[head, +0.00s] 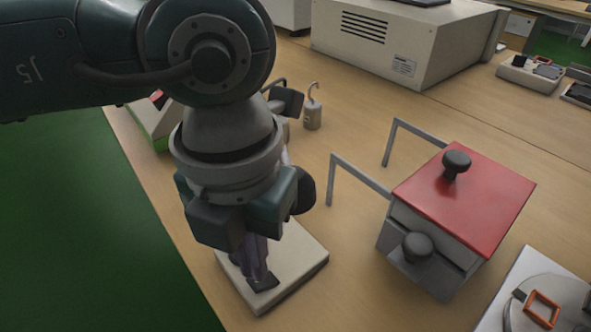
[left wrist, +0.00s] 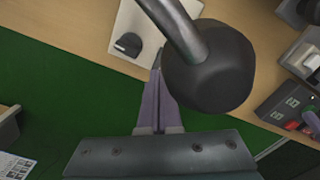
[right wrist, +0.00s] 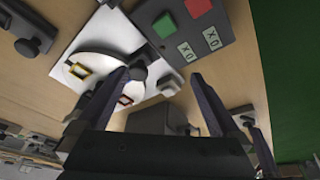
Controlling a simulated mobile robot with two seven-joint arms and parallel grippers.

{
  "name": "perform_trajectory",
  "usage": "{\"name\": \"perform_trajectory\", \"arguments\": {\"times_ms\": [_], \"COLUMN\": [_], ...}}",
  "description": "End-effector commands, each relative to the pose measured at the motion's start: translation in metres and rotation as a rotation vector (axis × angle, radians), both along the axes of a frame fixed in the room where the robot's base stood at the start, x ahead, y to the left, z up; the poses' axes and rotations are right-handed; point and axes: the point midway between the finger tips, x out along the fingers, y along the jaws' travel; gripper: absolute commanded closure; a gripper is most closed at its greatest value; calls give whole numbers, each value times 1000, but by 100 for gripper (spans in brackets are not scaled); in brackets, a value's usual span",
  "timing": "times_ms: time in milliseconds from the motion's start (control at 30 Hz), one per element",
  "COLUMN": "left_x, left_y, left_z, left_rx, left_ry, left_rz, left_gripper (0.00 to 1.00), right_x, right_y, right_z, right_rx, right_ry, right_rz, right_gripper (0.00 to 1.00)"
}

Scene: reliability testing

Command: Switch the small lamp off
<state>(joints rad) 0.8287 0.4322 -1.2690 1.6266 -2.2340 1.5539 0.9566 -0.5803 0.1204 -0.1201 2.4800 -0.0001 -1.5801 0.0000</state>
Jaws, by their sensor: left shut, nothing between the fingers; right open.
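The small lamp has a pale flat base (head: 305,262), which also shows in the left wrist view (left wrist: 126,15). A dark switch (head: 264,284) sits on the base; it also shows in the left wrist view (left wrist: 127,44). The lamp's grey neck (left wrist: 176,28) and dark rounded head (left wrist: 208,72) hang close in front of the left wrist camera. My left gripper (head: 257,274) is shut and empty, pointing down at the base close beside the switch; contact is unclear. My right gripper (right wrist: 160,82) is open and empty, away from the lamp.
A red-topped box (head: 478,205) with black knobs and grey handles stands right of the lamp. A hooked weight (head: 312,116) stands behind it. A large beige device (head: 400,42) is at the back. In the right wrist view, a panel (right wrist: 222,38) has green and red buttons.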

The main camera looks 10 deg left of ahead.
Motion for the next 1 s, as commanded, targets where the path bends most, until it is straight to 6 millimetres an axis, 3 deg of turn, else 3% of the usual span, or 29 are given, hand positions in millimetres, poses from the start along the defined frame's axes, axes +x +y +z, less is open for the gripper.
{"name": "perform_trajectory", "arguments": {"times_ms": [1000], "left_x": [0], "left_y": [0], "left_z": [-12], "left_rx": [0], "left_ry": [0], "left_rz": [0], "left_gripper": [100], "right_x": [0], "right_y": [0], "right_z": [-10], "right_rx": [0], "right_ry": [-1], "right_rz": [0], "right_gripper": [0]}}
